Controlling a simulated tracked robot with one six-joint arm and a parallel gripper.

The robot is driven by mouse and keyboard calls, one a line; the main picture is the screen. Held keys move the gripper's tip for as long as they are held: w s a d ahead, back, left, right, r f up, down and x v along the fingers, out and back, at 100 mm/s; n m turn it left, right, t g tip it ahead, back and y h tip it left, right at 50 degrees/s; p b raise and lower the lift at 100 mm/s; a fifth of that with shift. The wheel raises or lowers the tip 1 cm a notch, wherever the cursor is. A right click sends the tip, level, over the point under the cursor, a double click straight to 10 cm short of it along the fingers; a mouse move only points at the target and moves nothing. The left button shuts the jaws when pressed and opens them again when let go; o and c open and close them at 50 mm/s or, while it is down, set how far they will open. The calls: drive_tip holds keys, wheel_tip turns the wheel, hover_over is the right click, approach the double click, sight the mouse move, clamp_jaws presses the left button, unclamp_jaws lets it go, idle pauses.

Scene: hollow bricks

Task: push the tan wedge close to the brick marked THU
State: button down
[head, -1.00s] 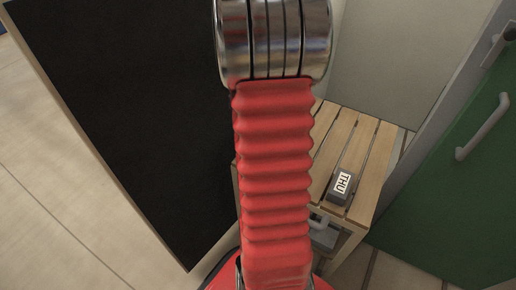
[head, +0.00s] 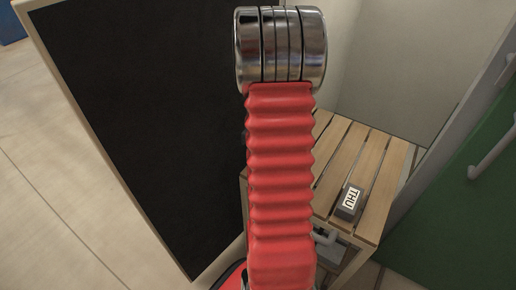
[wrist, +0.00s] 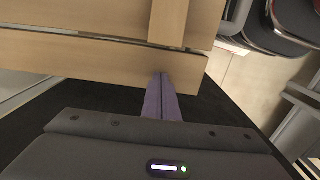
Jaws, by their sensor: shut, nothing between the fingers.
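The dark grey brick marked THU (head: 349,201) lies on the slatted wooden table (head: 373,163) in the head view, near the table's front right part. I cannot make out the tan wedge in either view; my red arm hides part of the table. My gripper (wrist: 162,78) shows in the wrist view as purple fingers closed together with nothing held. Its tips are at the edge of a pale wooden slat (wrist: 95,62); I cannot tell if they touch it. The head view does not show the gripper.
A large black panel with a pale frame (head: 150,130) stands left of my arm. A green door with a grey handle (head: 493,150) is at the right. A pale wall (head: 400,70) rises behind the table. Tiled floor (head: 60,180) is open at the far left.

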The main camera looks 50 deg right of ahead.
drive_tip(key=shift+s+d+f, duration=0.1)
drive_tip(key=shift+s+d, duration=0.05)
drive_tip(key=shift+s, duration=0.85)
drive_tip(key=shift+s+d, duration=0.1)
drive_tip(key=shift+s, duration=0.9)
drive_tip(key=shift+s+a, duration=0.1)
